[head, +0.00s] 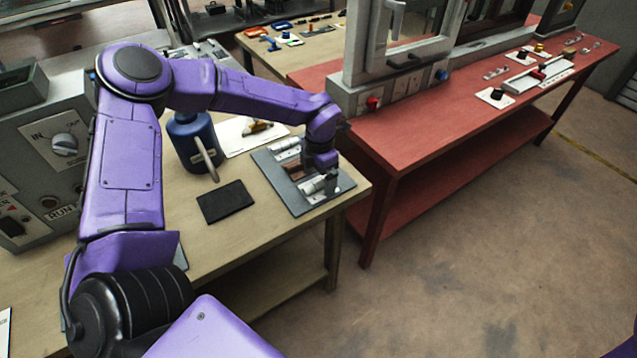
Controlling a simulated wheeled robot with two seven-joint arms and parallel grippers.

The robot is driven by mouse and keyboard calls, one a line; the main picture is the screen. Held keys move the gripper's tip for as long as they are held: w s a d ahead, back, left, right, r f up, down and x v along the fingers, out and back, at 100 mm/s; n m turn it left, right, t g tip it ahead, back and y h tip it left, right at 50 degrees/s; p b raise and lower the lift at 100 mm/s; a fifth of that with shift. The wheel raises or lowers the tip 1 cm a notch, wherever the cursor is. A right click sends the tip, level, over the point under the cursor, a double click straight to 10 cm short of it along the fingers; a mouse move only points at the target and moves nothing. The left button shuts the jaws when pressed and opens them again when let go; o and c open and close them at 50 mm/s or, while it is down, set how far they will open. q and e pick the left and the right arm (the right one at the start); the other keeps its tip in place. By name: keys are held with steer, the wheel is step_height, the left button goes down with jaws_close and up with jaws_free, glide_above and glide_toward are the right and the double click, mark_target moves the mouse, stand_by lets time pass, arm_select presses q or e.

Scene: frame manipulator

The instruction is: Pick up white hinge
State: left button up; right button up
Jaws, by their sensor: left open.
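A grey board (288,203) lies on the wooden table near its right corner and bears several small hinge-like parts. A pale, white-looking hinge (311,188) lies at the board's near side. A second pale part (285,146) lies at the far side, and a brown part (292,169) lies between them. My left gripper (329,187) is open and points down at the right end of the near white hinge. Its fingers are small and dark here, and I cannot tell whether they touch the hinge. My right gripper is out of view.
A black pad (226,202) lies left of the board. A blue bottle (193,143) and a white sheet (238,135) stand and lie behind. A red table (430,150) with machines adjoins at the right. A grey control box (40,150) stands at the left.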

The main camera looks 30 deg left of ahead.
arm_select(q)
step_height(320, 180, down, 2)
steer(key=shift+w+f, duration=0.1)
steer(key=shift+f, duration=0.05)
steer(key=c, duration=0.9)
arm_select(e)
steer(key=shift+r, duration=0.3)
arm_select(q)
steer(key=shift+o, duration=0.2)
